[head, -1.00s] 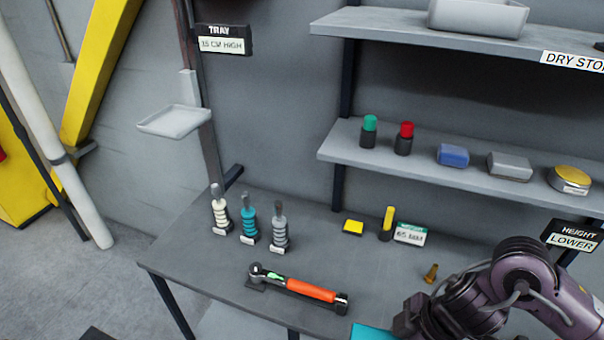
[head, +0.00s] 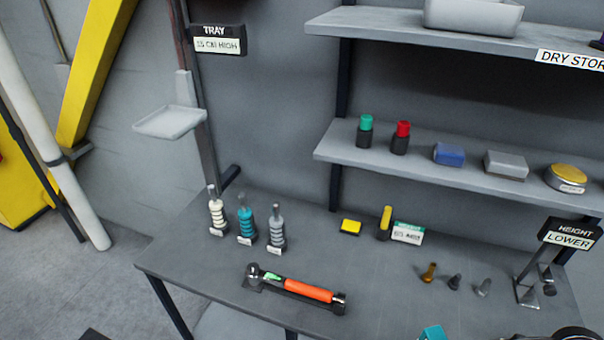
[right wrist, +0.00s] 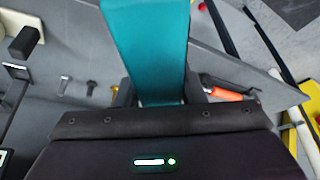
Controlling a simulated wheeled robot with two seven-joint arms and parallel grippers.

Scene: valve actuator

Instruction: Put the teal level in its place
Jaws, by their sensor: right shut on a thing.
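The teal level (right wrist: 148,45) is a flat teal bar in the right wrist view. My right gripper (right wrist: 158,94) is shut on it, with a dark finger on each side, and the bar extends up out of the frame. In the head view only a small teal end (head: 432,333) shows at the bottom edge, in front of the table; the rest is cut off. My left gripper is not in view.
A small tray (head: 170,122) and shelves (head: 420,165) are behind.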

